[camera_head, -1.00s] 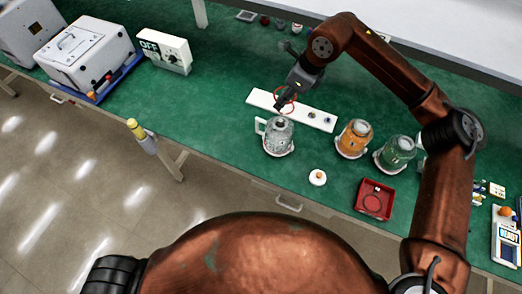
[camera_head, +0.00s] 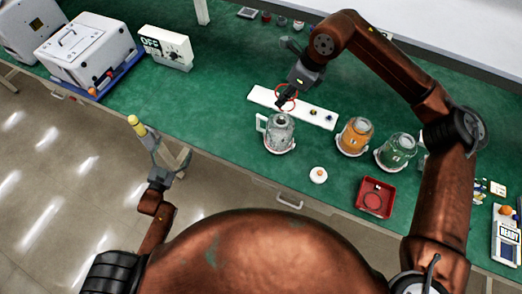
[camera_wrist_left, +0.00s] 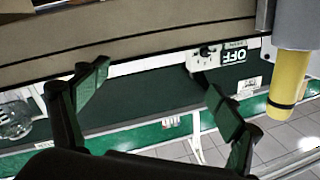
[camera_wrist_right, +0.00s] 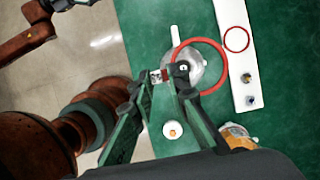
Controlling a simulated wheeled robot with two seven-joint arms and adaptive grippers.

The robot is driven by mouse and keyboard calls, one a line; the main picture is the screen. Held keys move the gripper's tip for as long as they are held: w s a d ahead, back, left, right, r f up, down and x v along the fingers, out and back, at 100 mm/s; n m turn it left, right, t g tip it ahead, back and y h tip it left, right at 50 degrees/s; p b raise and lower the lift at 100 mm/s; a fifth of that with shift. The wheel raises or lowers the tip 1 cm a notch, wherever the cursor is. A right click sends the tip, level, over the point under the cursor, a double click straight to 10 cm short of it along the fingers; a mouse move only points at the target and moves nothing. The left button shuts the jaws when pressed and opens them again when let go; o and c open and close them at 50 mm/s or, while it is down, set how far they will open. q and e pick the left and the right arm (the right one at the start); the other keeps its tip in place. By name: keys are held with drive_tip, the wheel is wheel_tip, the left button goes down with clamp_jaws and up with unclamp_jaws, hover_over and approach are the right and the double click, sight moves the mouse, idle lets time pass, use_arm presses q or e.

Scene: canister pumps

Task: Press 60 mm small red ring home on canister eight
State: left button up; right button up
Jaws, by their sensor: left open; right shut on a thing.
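My right gripper (camera_head: 281,104) is shut on a red ring (camera_wrist_right: 222,58), which it holds by one edge. In the right wrist view the ring overlaps the clear canister (camera_wrist_right: 192,70) below; the height between them is unclear. In the head view this canister (camera_head: 279,135) stands upright on a white base, with a white handle at its left. I cannot read a number on it. A second, smaller-looking red ring (camera_wrist_right: 237,39) lies on the white strip (camera_wrist_right: 234,75). My left gripper (camera_head: 170,160) is open and empty beside the table's front edge; its two fingers (camera_wrist_left: 160,98) are spread apart.
An orange canister (camera_head: 355,136) and a green canister (camera_head: 397,151) stand to the right. A white knobbed piece (camera_head: 318,175) and a red tray (camera_head: 374,212) are in front. The table's left middle is clear.

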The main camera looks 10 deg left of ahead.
sight(280, 130)
use_arm(q)
drive_tip(key=d+r+h, duration=0.1)
drive_tip(key=d, duration=0.5)
drive_tip(key=d+r+h, duration=0.1)
drive_tip(key=d+h, duration=0.1)
drive_tip(key=d, duration=0.4)
drive_tip(key=w+d+r+g+h, duration=0.1)
drive_tip(key=d, duration=0.4)
drive_tip(key=shift+d+r+m, duration=0.3)
drive_tip(key=shift+d, duration=0.1)
drive_tip(key=s+d+r+g+h, duration=0.1)
drive_tip(key=d+r+h, duration=0.1)
drive_tip(key=d, duration=0.7)
drive_tip(key=s+d+r+g+h, duration=0.1)
drive_tip(key=s+d+r, duration=0.15)
drive_tip(key=d, duration=0.75)
drive_tip(key=x, duration=0.8)
drive_tip(key=r+x, duration=0.1)
drive_tip(key=x, duration=0.3)
drive_tip(key=shift+w, duration=0.2)
drive_tip(key=shift+c, duration=0.5)
drive_tip(key=c, duration=1)
drive_tip(key=shift+c, duration=0.2)
use_arm(e)
drive_tip(key=f, duration=0.3)
drive_tip(key=s+f, duration=0.1)
drive_tip(key=f, duration=0.1)
drive_tip(key=shift+a+f, duration=0.1)
drive_tip(key=shift+a, duration=0.15)
